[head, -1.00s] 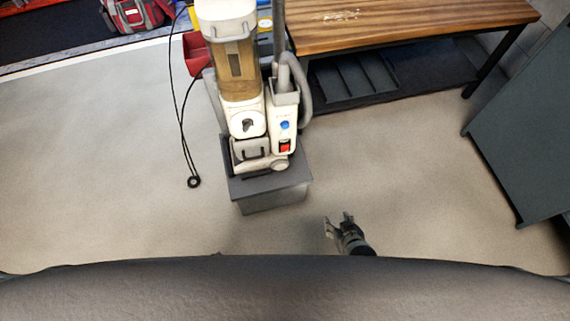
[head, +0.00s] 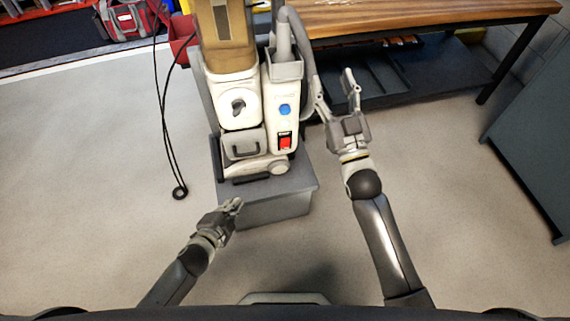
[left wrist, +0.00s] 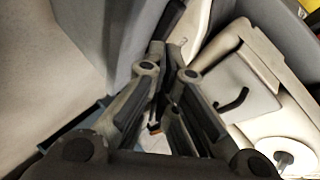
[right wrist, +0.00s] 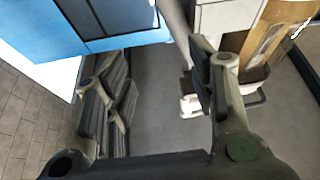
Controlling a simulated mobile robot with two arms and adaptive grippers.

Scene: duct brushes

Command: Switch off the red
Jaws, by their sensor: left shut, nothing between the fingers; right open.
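The red switch (head: 285,142) sits low on the white front of a vacuum machine (head: 240,103), under a blue round knob (head: 285,109). The machine stands on a grey box (head: 262,206). My left gripper (head: 236,204) is shut and empty, low in front of the box's left part and below the switch. In the left wrist view its fingers (left wrist: 172,75) are together near the machine's drawer handle. My right gripper (head: 335,88) is open and empty, to the right of the machine, apart from the switch. The right wrist view does not show the red switch clearly.
A wooden bench (head: 400,18) with a dark lower shelf stands behind on the right. A dark cabinet (head: 530,130) is at the far right. A black cable (head: 168,130) hangs left of the machine. A red bin (head: 182,45) is behind it. The floor on the left is clear.

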